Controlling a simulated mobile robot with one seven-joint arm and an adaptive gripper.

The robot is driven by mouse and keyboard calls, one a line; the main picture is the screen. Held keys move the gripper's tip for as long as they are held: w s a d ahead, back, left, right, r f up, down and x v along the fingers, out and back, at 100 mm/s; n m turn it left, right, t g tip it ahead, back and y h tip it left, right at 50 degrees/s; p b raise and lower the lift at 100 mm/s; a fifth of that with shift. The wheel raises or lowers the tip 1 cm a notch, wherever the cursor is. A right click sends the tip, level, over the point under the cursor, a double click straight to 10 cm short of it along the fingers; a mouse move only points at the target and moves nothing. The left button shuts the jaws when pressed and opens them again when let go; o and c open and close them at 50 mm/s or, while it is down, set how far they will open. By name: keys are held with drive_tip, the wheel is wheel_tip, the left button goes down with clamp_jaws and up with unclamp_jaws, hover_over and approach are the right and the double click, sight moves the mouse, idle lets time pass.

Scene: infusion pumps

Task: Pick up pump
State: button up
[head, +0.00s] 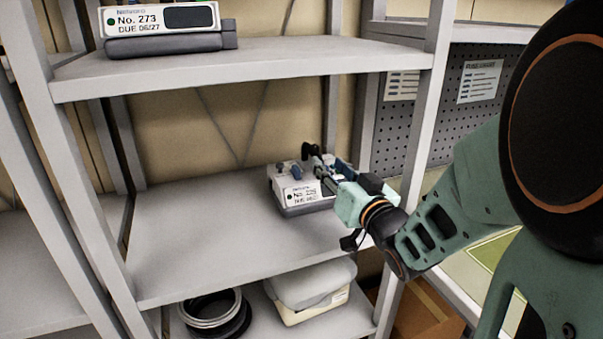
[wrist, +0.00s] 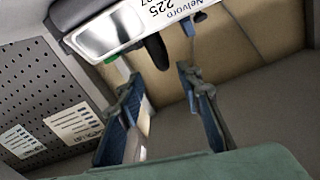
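The pump (head: 299,197), a white box with a dark base and a numbered label, stands on the middle shelf. It also shows upside down at the top of the wrist view (wrist: 128,28), with its screen and the number 225. My gripper (head: 318,168) reaches in from the right, at the pump's right end, and partly hides it. In the wrist view the two blue-grey fingers of my gripper (wrist: 160,78) are apart. A black knob or handle (wrist: 156,52) on the pump shows between and beyond the tips. I cannot tell whether a finger touches the pump.
Another pump (head: 165,25), labelled No. 273, is on the upper shelf (head: 270,65). The middle shelf (head: 190,235) is bare left of the pump. Below are round black and white items (head: 212,310) and a lidded tub (head: 315,290). A rack post (head: 415,130) stands near my arm.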

sight(313, 150)
drive_tip(key=x, duration=0.6)
drive_tip(key=p+x, duration=0.1)
drive_tip(key=x, duration=0.2)
drive_tip(key=shift+a+f, duration=0.1)
drive_tip(key=shift+a, duration=0.25)
drive_tip(key=shift+s, duration=0.1)
clamp_jaws()
drive_tip(key=shift+r, duration=0.2)
